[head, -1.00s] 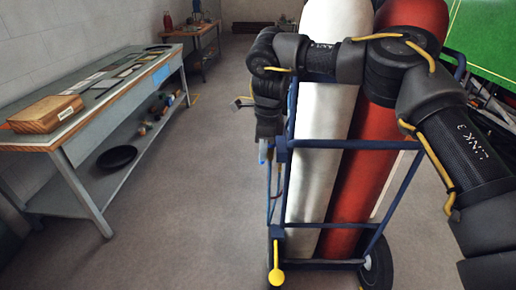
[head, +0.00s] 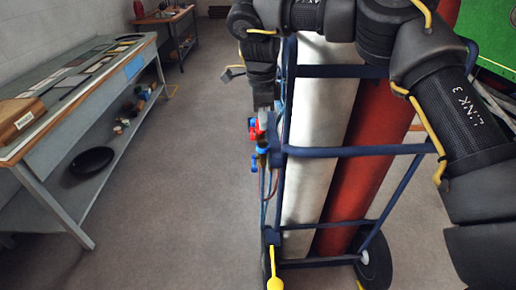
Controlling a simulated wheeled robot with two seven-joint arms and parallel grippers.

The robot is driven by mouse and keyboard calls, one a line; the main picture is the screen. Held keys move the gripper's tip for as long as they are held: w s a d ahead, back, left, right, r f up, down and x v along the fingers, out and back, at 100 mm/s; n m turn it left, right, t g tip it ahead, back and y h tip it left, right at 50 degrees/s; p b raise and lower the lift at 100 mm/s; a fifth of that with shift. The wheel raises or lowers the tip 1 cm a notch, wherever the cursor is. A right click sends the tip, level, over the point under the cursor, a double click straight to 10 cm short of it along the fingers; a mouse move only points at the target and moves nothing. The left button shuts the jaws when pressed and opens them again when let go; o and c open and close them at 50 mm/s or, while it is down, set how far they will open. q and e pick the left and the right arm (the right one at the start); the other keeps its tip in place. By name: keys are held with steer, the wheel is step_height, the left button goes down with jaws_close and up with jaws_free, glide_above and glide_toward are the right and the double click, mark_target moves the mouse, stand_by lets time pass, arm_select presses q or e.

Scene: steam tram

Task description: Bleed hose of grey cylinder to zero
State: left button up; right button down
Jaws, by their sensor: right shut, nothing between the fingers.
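The grey cylinder (head: 318,150) stands in a blue-framed cart (head: 340,152), left of a red cylinder (head: 368,160). Their tops are cut off or hidden behind my right arm. My right gripper (head: 263,107) points down at the cart's left side, fingers shut and empty. Just below it are small red and blue knobs (head: 254,129), and another blue knob (head: 254,163) lower down. I cannot tell whether the fingers touch them. Thin red and blue hoses (head: 267,190) hang along the cart's left side. No gauge reading is visible. My left gripper is out of view.
A grey workbench (head: 100,95) stands at left with a wooden box (head: 14,119) on top and a black pan (head: 91,160) on its lower shelf. A small table (head: 165,17) is at the back. The floor between bench and cart is clear. A yellow-tipped lever (head: 274,283) is at the cart's front.

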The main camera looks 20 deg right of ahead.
steer(key=f, duration=0.7)
steer(key=shift+d+f, duration=0.15)
steer(key=shift+d, duration=0.1)
steer(key=p, duration=0.1)
glide_above(254, 164)
steer(key=s+d, duration=0.1)
step_height(254, 164, down, 5)
steer(key=shift+s+a+f, duration=0.1)
steer(key=shift+a+f, duration=0.25)
steer(key=shift+f, duration=0.1)
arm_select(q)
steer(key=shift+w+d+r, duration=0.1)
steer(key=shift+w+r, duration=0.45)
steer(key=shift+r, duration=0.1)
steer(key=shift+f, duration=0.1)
arm_select(e)
steer(key=shift+f, duration=0.1)
